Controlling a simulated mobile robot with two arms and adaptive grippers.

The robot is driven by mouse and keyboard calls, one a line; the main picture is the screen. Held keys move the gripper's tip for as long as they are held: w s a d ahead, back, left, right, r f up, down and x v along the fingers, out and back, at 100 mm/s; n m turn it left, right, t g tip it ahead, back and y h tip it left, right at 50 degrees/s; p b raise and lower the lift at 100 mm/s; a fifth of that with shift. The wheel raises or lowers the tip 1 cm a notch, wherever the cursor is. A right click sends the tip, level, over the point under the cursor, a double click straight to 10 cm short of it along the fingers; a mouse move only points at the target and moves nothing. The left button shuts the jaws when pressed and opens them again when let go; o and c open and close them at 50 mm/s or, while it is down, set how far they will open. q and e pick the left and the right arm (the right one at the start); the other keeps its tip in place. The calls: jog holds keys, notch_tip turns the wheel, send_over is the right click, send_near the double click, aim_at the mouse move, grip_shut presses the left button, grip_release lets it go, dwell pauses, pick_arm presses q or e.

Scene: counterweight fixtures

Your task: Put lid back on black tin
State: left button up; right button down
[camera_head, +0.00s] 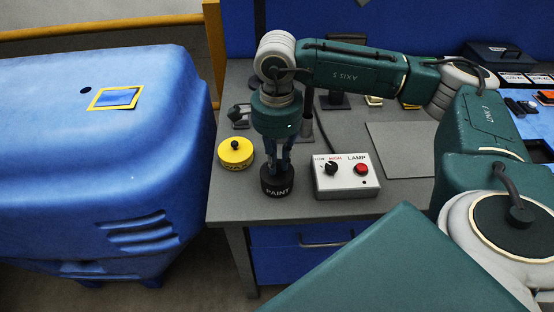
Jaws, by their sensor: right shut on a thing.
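The black tin (277,187), marked PAINT, stands upright near the front left of the grey bench. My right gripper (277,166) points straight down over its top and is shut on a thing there. That thing looks like the tin's dark lid; the fingers hide most of it, and I cannot tell how it is seated. No other loose black lid shows. My left gripper is not in view.
A yellow tin (236,157) with a black knob stands just left of the black tin. A lamp control box (345,180) with a dial and red button stands close on its right. A grey plate (402,150) lies further right. A large blue machine (110,150) fills the left.

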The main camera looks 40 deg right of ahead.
jog(key=shift+b, duration=0.3)
dwell(0.6)
jog(key=c, duration=1.1)
grip_release()
jog(key=shift+r, duration=0.1)
jog(key=shift+r+p, duration=1.9)
jog(key=shift+r, duration=1.55)
grip_shut()
